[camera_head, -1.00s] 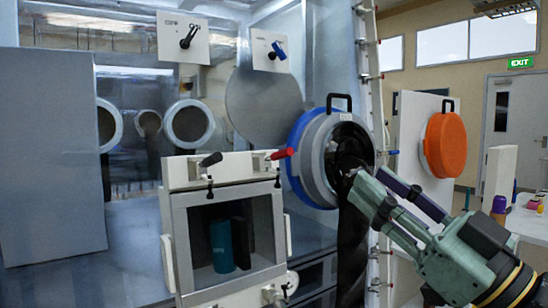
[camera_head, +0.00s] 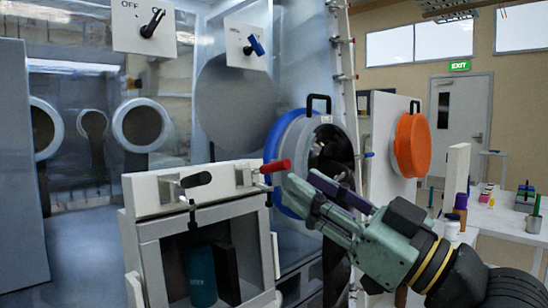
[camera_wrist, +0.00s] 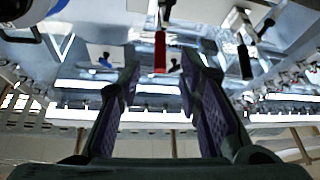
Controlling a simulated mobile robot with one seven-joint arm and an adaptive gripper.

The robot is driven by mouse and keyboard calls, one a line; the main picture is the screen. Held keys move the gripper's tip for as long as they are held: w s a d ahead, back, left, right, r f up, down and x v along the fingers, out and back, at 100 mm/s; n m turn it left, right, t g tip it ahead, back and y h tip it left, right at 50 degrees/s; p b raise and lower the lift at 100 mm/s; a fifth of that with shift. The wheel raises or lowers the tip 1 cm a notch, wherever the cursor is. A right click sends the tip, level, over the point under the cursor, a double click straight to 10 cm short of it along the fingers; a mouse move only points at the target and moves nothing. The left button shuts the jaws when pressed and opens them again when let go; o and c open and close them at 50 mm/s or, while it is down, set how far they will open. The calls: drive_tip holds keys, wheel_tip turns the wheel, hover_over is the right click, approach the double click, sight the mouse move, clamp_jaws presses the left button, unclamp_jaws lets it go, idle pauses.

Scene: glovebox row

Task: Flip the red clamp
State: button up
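The red clamp (camera_head: 275,167) is a red-handled toggle on the top right of the white box frame in the head view, its handle sticking out to the right. In the wrist view its red handle (camera_wrist: 160,52) shows ahead, between the two fingers in the picture. My gripper (camera_head: 301,186) is just to the right of the red handle in the head view, pointing up and left. In the wrist view my gripper (camera_wrist: 158,75) has its fingers apart with nothing between the pads. Whether it touches the handle I cannot tell.
A black-handled clamp (camera_head: 196,180) sits left of the red one. The open box (camera_head: 150,238) holds a teal bottle (camera_head: 202,275). A blue-ringed round port (camera_head: 285,150) stands behind my gripper. An orange disc (camera_head: 412,146) and a table (camera_head: 505,218) with small items are at right.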

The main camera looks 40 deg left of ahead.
sight(277, 167)
drive_tip(key=p+x, duration=0.2)
drive_tip(key=x, duration=0.5)
drive_tip(key=shift+c, duration=0.4)
clamp_jaws()
drive_tip(key=shift+d, duration=0.1)
idle(0.3)
